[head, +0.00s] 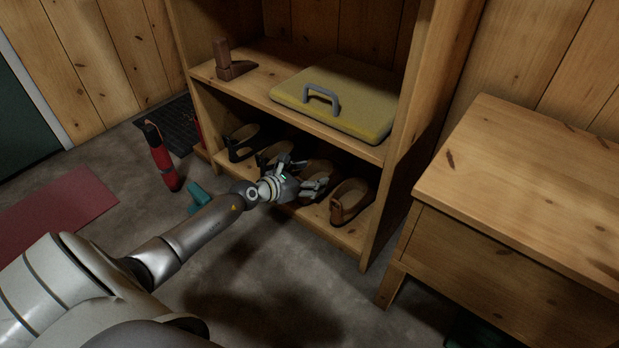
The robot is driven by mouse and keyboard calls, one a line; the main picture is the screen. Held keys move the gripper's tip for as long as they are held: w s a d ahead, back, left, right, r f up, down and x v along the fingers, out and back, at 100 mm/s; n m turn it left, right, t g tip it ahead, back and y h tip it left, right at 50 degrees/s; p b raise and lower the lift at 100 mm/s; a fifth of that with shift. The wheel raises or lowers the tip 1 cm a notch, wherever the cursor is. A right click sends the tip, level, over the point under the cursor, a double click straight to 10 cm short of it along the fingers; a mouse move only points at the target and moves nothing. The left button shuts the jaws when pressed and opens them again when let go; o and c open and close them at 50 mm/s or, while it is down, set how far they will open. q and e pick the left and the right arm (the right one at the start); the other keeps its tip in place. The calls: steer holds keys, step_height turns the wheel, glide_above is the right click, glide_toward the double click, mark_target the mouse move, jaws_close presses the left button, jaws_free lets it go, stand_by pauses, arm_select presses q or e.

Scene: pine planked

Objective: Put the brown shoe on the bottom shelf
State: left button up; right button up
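A row of shoes stands on the bottom shelf (345,234) of the wooden shelving unit. The rightmost is a brown shoe (350,200). Another brownish shoe (317,170) stands left of it, partly hidden by my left gripper. Two darker shoes (242,141) (270,153) stand farther left. My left gripper (312,175) reaches in at the shelf's front edge, its fingers spread apart by the second shoe from the right. I cannot tell whether it touches that shoe. My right gripper is not in view.
The shelf above holds a yellow case (345,90) with a grey handle and a brown wooden object (230,62). A red cylinder (161,160) and a teal object (198,197) are on the floor at left. A wooden cabinet (530,180) stands at right.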

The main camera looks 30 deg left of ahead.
arm_select(q)
steer(key=o, duration=0.5)
steer(key=shift+r, duration=0.1)
steer(key=shift+s, duration=0.15)
steer(key=v, duration=1.1)
steer(key=shift+s+r, duration=0.2)
steer(key=shift+s, duration=0.1)
steer(key=shift+a, duration=0.15)
